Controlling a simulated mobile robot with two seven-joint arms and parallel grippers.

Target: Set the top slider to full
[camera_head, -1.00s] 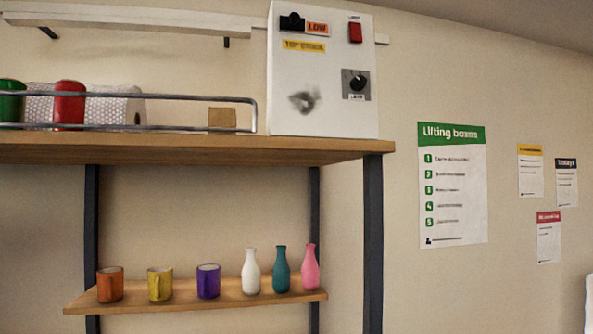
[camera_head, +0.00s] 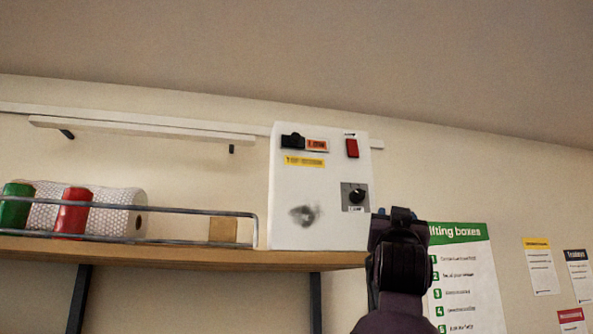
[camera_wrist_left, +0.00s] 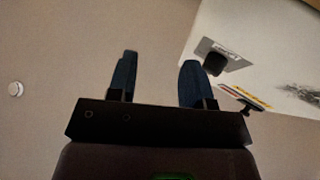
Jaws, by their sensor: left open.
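The white control panel (camera_head: 320,225) stands on the upper shelf. Its black top slider (camera_head: 292,141) is at the upper left, beside an orange label (camera_head: 316,145) that reads LOW and above a yellow label (camera_head: 304,161). My left gripper (camera_head: 397,214) points up beside the panel's lower right edge, well right of and below the slider; its hand partly covers a poster. In the left wrist view its two fingers (camera_wrist_left: 155,78) are apart with nothing between them. The panel (camera_wrist_left: 268,40) shows there turned around, at the right. My right gripper is not in view.
A red switch (camera_head: 351,147) and a black knob on a grey plate (camera_head: 355,195) sit on the panel's right side. A metal rail (camera_head: 190,211) fronts the shelf, with red (camera_head: 72,213) and green (camera_head: 16,206) items behind it. Open space lies above the panel.

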